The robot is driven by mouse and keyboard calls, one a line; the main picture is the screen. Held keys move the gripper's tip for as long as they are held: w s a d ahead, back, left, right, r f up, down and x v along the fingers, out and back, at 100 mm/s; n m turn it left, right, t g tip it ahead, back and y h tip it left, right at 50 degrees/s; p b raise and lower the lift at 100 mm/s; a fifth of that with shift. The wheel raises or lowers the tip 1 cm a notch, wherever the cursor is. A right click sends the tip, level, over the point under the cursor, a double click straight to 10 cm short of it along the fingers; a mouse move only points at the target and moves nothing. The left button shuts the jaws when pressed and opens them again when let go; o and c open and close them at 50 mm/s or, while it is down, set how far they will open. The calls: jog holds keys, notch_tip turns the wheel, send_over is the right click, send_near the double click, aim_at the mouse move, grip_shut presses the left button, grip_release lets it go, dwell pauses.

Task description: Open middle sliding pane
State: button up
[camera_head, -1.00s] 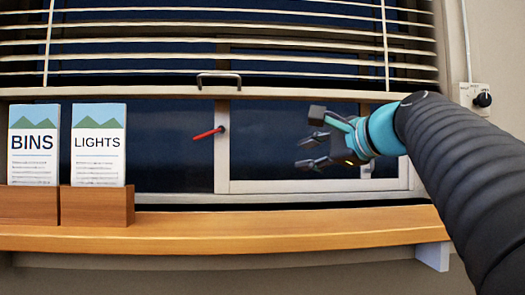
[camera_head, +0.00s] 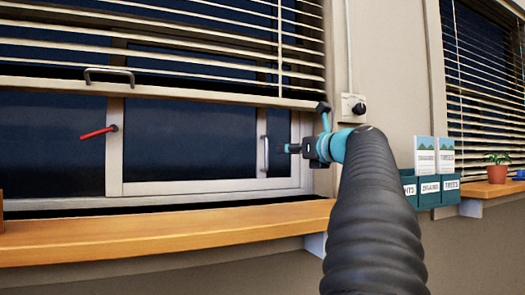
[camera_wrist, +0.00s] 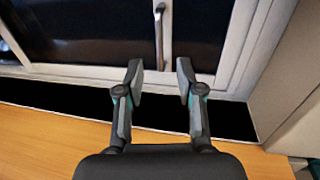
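The window has a pale-framed pane (camera_head: 185,145) between a stile with a red lever (camera_head: 98,132) and a stile with an upright metal handle (camera_head: 265,152). The handle also shows in the wrist view (camera_wrist: 158,35), upright, with its lower end just ahead of the gap between my fingertips. My gripper (camera_head: 287,148) is at the right end of the window, just right of the handle in the head view. In the wrist view my gripper (camera_wrist: 160,72) is open and empty. The fingers appear apart from the handle.
A wooden sill (camera_head: 160,232) runs below the window. A blind (camera_head: 170,40) with a bottom-rail handle (camera_head: 109,72) hangs over its upper part. A wall switch (camera_head: 353,107) is close to my wrist.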

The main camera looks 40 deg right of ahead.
aim_at(266, 166)
jog(key=w+p, duration=0.1)
jog(key=w, duration=0.9)
jog(key=shift+w+d, duration=0.15)
jog(key=shift+w, duration=0.25)
grip_shut()
